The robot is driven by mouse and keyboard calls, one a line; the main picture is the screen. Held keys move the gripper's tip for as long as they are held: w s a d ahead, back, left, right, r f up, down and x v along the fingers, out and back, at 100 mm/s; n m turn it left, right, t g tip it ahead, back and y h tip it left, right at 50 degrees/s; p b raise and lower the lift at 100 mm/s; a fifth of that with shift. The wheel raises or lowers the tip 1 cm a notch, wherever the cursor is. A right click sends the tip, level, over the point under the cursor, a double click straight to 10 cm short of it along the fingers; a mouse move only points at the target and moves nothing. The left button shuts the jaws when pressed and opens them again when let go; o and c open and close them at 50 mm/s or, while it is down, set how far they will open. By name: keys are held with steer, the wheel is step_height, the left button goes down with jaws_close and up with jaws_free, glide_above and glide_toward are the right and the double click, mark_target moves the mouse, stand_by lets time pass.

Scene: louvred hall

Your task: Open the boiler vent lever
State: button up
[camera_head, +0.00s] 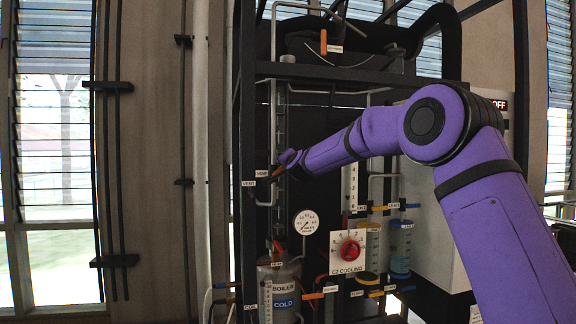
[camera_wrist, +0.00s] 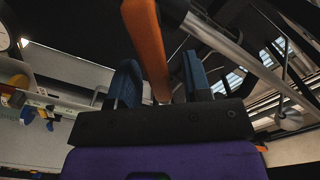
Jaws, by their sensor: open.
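An orange lever (camera_wrist: 148,40) crosses the wrist view from the top and runs down between the two dark blue fingers of my gripper (camera_wrist: 160,78). The fingers are apart, one on each side of the lever; I cannot tell whether either touches it. In the head view my gripper (camera_head: 281,167) is at the rig's left pipe, beside small VENT labels (camera_head: 262,174). The lever there is mostly hidden by my gripper. The boiler (camera_head: 280,292), a cylinder labelled BOILER and COLD, stands below.
A dial gauge (camera_head: 306,222) and a red knob (camera_head: 350,249) on a COOLING panel sit below my arm. Another orange lever (camera_head: 323,42) is high on the rig. A black frame post (camera_head: 244,120) stands left of my gripper. A metal pipe (camera_wrist: 235,50) passes close to the right finger.

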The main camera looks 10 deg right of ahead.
mark_target(274, 158)
jaws_close()
steer(key=shift+a, duration=0.1)
steer(key=a+n, duration=0.1)
steer(key=n, duration=0.1)
steer(key=r+n, duration=0.1)
steer(key=n, duration=0.1)
steer(key=shift+a+r+n, duration=0.15)
steer(key=shift+a+n, duration=0.15)
steer(key=shift+a, duration=0.1)
steer(key=shift+a+r+n, duration=0.1)
steer(key=shift+a+n, duration=0.3)
steer(key=shift+n, duration=0.5)
steer(key=shift+a+r+n, duration=0.1)
steer(key=shift+a+n, duration=0.25)
steer(key=shift+n, duration=0.55)
steer(key=shift+a+r+n, duration=0.1)
steer(key=shift+a+n, duration=0.3)
steer(key=shift+n, duration=0.5)
jaws_free()
